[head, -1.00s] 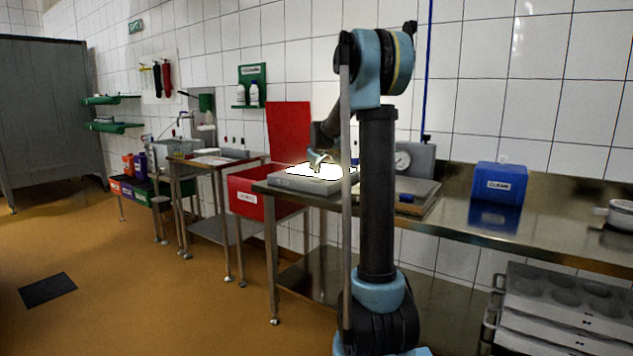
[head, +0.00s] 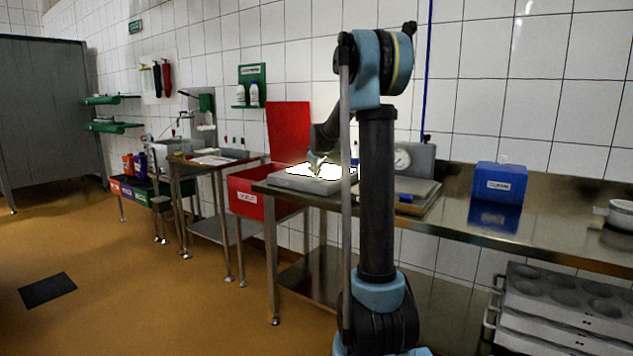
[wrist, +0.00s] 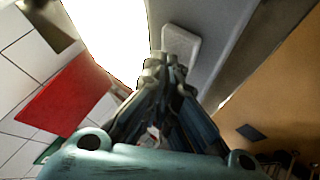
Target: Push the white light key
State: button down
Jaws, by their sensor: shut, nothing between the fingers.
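The light box (head: 300,184) is a grey slab on the left end of the steel bench, with a brightly glowing white top panel (wrist: 112,30). The pale rounded key (wrist: 181,42) is on the grey border beside the glowing panel in the wrist view. I cannot make out the key in the head view. My gripper (wrist: 165,64) is shut and empty, with its fingertips at the near end of the key and hiding part of it. I cannot tell whether they touch it. In the head view my gripper (head: 316,166) points down over the box.
A dial scale (head: 402,160) with a flat platform stands right of the box, partly behind my arm. A blue box (head: 499,184) stands further right on the bench. A red bin (head: 246,200) with a raised red lid (head: 289,130) is left of the bench.

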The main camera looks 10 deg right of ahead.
aim_at(315, 177)
jog(key=shift+f, duration=0.3)
jog(key=shift+r, duration=0.1)
dwell(0.4)
jog(key=shift+r, duration=0.65)
jog(key=shift+r, duration=0.15)
jog(key=shift+r, duration=2.9)
jog(key=s+d+f+m+g, duration=0.1)
jog(key=s+f, duration=0.2)
jog(key=s, duration=0.7)
jog(key=s+d+f+m+g, duration=0.1)
jog(key=s+f+m, duration=0.1)
jog(key=s, duration=0.8)
jog(key=s+d+f+m+g, duration=0.1)
jog(key=s+f, duration=0.2)
jog(key=s, duration=0.7)
jog(key=s+f+m+g, duration=0.2)
jog(key=s+f, duration=0.7)
jog(key=s, duration=0.5)
jog(key=s+f+m+g, duration=0.2)
jog(key=s+f, duration=0.6)
jog(key=s, duration=0.5)
jog(key=shift+s+d+f+m, duration=0.2)
jog(key=shift+s+f+m, duration=0.2)
jog(key=shift+m, duration=0.1)
